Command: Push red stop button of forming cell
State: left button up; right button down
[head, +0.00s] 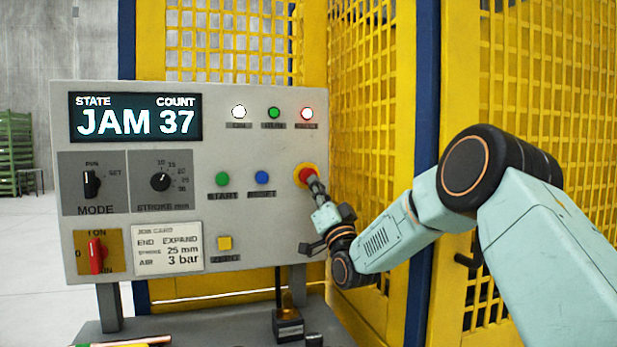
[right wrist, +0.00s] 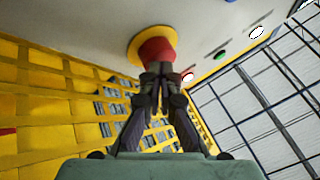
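The red stop button (head: 304,173) sits on a yellow ring at the right side of the grey control panel (head: 215,130). My right gripper (head: 314,183) reaches it from the lower right, with its fingertips at the button's face and covering part of it. In the right wrist view the red button (right wrist: 157,50) stands just beyond the fingertips (right wrist: 157,70), which are together with nothing seen between them. They look to be touching the button or very close; I cannot tell which. My left gripper is not in view.
The display reads JAM 37, and the red lamp (head: 307,113) is lit. Green (head: 222,179) and blue (head: 262,177) buttons lie left of the stop button. A yellow mesh guard (head: 365,90) stands behind and right of the panel. Copper-coloured tubes (head: 130,341) lie at the bottom.

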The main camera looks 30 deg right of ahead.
jog(key=shift+s+a, duration=0.1)
jog(key=shift+s, duration=0.6)
jog(key=s, duration=0.2)
jog(key=shift+s+a+r, duration=0.2)
jog(key=shift+s+a, duration=0.1)
jog(key=shift+s, duration=0.05)
jog(key=shift+w, duration=0.1)
jog(key=shift+s, duration=0.25)
jog(key=shift+w, duration=0.25)
jog(key=shift+s, duration=0.2)
jog(key=shift+w, duration=0.15)
